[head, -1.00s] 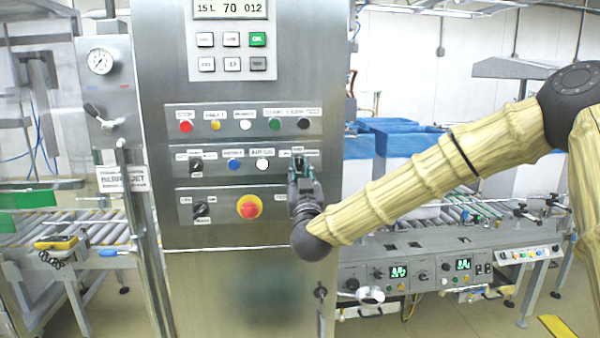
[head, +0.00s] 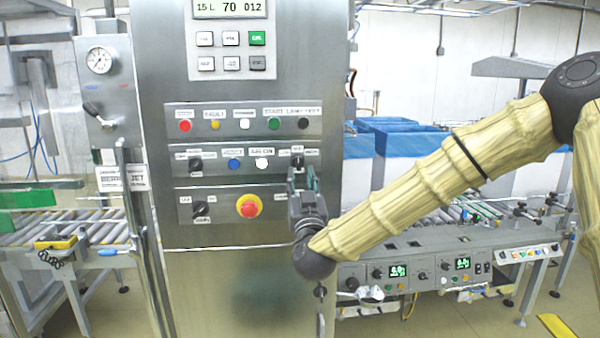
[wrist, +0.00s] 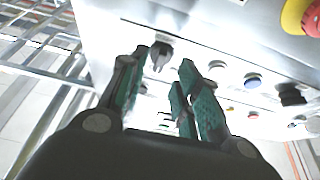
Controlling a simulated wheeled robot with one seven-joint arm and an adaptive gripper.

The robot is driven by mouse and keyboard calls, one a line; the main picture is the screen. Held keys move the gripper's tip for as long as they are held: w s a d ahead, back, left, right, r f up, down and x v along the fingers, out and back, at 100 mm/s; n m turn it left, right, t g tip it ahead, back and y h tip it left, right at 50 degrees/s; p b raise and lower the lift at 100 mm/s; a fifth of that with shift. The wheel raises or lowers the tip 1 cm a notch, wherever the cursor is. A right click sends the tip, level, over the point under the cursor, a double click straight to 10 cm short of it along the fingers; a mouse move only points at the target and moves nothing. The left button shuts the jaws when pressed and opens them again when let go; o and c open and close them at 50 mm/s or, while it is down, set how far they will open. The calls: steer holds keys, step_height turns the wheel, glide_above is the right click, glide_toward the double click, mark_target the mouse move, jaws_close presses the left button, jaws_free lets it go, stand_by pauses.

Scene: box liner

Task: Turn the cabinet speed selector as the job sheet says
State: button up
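The steel cabinet (head: 255,290) carries several black selector knobs. One selector knob (head: 298,160) sits at the right end of the second control row; it also shows in the wrist view (wrist: 161,52). Two more are the left knob of that row (head: 196,164) and the left knob of the bottom row (head: 201,209). Their labels are too small to read, so I cannot tell which one is for speed. My gripper (head: 303,178) is open and empty, just below and in front of the right-end knob. In the wrist view, that knob lies beyond the gap between the fingertips, with no contact visible. No job sheet is recognisable.
A red emergency stop (head: 249,207) on a yellow ring is left of my gripper. White (head: 262,162) and blue (head: 234,163) buttons share the knob's row. The display (head: 230,8) reads 15 L 70 012. A conveyor (head: 440,245) stands at right.

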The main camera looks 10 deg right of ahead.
steer(key=v, duration=0.7)
steer(key=shift+s, duration=0.25)
steer(key=shift+f, duration=0.1)
